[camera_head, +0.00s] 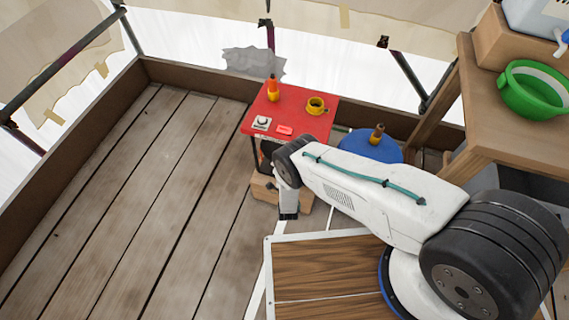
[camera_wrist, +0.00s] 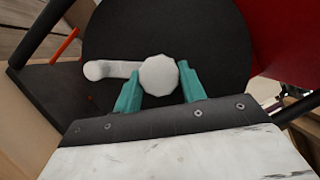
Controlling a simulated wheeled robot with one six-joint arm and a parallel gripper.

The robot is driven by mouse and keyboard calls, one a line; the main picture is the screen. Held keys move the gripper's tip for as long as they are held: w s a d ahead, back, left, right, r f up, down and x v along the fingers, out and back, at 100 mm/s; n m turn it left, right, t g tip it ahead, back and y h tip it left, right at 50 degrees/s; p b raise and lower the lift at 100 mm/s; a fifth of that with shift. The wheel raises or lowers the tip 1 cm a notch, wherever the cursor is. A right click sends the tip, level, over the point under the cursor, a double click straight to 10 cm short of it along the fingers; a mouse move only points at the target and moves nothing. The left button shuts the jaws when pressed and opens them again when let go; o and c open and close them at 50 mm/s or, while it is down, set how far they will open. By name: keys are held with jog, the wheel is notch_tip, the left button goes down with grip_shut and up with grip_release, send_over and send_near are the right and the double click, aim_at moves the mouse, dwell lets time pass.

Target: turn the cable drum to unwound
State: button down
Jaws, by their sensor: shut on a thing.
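In the wrist view a dark round disc (camera_wrist: 215,45), which looks like the end of the cable drum, fills the upper middle. A white crank arm (camera_wrist: 112,69) lies across it, pointing left from a round white knob (camera_wrist: 159,74). My gripper (camera_wrist: 160,82) has its teal fingers on either side of the knob and is shut on it. In the head view my arm reaches down in front of the red table; I cannot make out the drum or the fingers there. The wound state of the cable is not visible.
The red table (camera_head: 293,110) holds an orange bottle (camera_head: 273,88), a yellow mug (camera_head: 316,105) and small items. A blue round top (camera_head: 362,146) stands close behind my arm. A wooden bench (camera_head: 480,115) with a green basin (camera_head: 535,90) is at right. Plank floor (camera_head: 130,190) at left is clear.

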jog(key=shift+r, duration=0.1)
dwell(0.3)
jog(key=c, duration=0.8)
grip_release()
jog(key=shift+c, duration=0.2)
jog(key=shift+r, duration=0.3)
notch_tip(320, 180, up, 2)
jog(key=shift+w+r, duration=0.1)
jog(key=shift+r, duration=0.15)
jog(key=o, duration=0.4)
jog(key=shift+s+d+r, duration=0.1)
jog(key=shift+s+r, duration=0.1)
jog(key=shift+s, duration=0.55)
jog(key=s+d, duration=0.1)
jog(key=s, duration=0.3)
jog(key=s+d+r, duration=0.1)
jog(key=s, duration=0.4)
jog(key=s+d, duration=0.1)
jog(key=s, duration=0.4)
jog(key=shift+s+d+r, duration=0.15)
jog(key=shift+d+r, duration=0.1)
jog(key=c, duration=0.4)
